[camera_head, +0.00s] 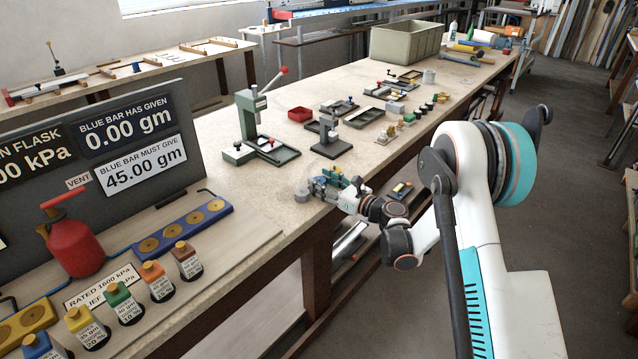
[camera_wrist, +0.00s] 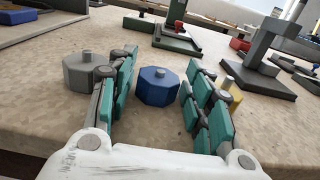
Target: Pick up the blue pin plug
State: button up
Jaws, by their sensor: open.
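The blue pin plug (camera_wrist: 158,87) is a faceted blue piece with a small grey pin on top. It stands upright on the bench in the wrist view, between the open fingers of my gripper (camera_wrist: 160,95) and a little beyond the palm. I see a gap on each side of it, so the fingers do not appear to touch it. In the head view my gripper (camera_head: 328,186) is low at the bench's front edge, and the fingers partly hide the plug there.
A grey plug (camera_wrist: 84,72) stands just outside the left finger. A yellow piece (camera_wrist: 232,92) is beside the right finger, partly hidden. A dark press stand (camera_head: 331,140) and a green press (camera_head: 255,130) stand behind. Bare bench (camera_head: 215,165) lies to the left.

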aim_at(323, 182)
jog(key=c, duration=0.9)
jog(key=shift+o, duration=0.2)
jog(key=shift+r, duration=0.15)
notch_tip(323, 182, up, 19)
jog(key=p, duration=0.7)
jog(key=s+d+m+t+h, duration=0.3)
jog(key=d+m+h, duration=0.2)
jog(key=d, duration=0.6)
jog(key=s+d+m+t+h, duration=0.4)
jog(key=d+h, duration=0.5)
jog(key=d, duration=0.3)
jog(key=shift+s+r+m, duration=0.15)
jog(key=shift+r+m, duration=0.2)
jog(key=shift+m, duration=0.35)
